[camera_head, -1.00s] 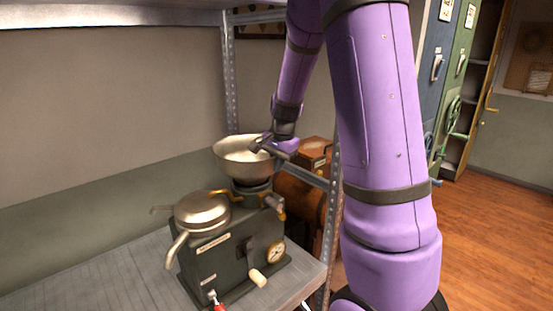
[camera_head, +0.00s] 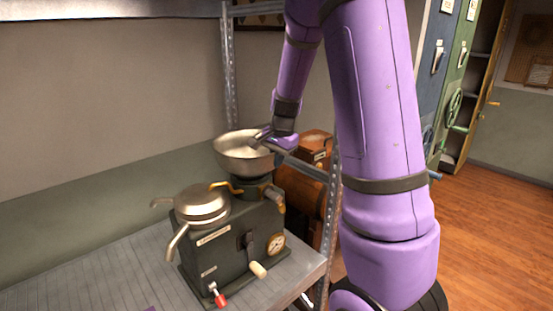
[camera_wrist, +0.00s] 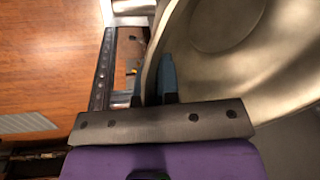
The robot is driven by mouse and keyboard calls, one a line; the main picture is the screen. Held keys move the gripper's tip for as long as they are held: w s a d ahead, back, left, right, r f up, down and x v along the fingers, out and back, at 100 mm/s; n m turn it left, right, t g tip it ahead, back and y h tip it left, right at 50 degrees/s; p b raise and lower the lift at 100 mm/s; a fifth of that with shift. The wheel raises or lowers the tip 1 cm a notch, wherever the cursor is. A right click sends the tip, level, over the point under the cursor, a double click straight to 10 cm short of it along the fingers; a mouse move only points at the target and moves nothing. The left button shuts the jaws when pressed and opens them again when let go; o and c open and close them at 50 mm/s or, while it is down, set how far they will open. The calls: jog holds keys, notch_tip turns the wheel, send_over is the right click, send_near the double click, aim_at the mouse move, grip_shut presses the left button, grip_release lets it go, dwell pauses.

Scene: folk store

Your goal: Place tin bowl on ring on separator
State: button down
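The tin bowl (camera_head: 240,163) is upright at the top right of the separator (camera_head: 232,245), over the ring (camera_head: 251,187) on its dark cylinder. Whether the bowl's base touches the ring cannot be told from this angle. My gripper (camera_head: 262,138) reaches in from the right at the bowl's right rim. In the wrist view the bowl (camera_wrist: 240,60) fills the right side, and my gripper's fingers (camera_wrist: 158,85) are on either side of its wall, closed on the rim. The bowl hides part of the ring.
The separator stands on a grey metal shelf (camera_head: 90,270) with a metal post (camera_head: 330,220) at its right. A lidded metal pan (camera_head: 202,204) sits on the separator's left. A brown wooden machine (camera_head: 305,190) stands behind. The shelf's left part is clear.

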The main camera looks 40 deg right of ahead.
jog(key=shift+f, duration=0.2)
jog(key=c, duration=1.3)
grip_release()
jog(key=shift+o, duration=0.2)
notch_tip(320, 180, up, 11)
jog(key=s, duration=0.1)
jog(key=shift+s+d+f, duration=0.15)
jog(key=shift+s+d, duration=0.1)
jog(key=shift+s, duration=0.1)
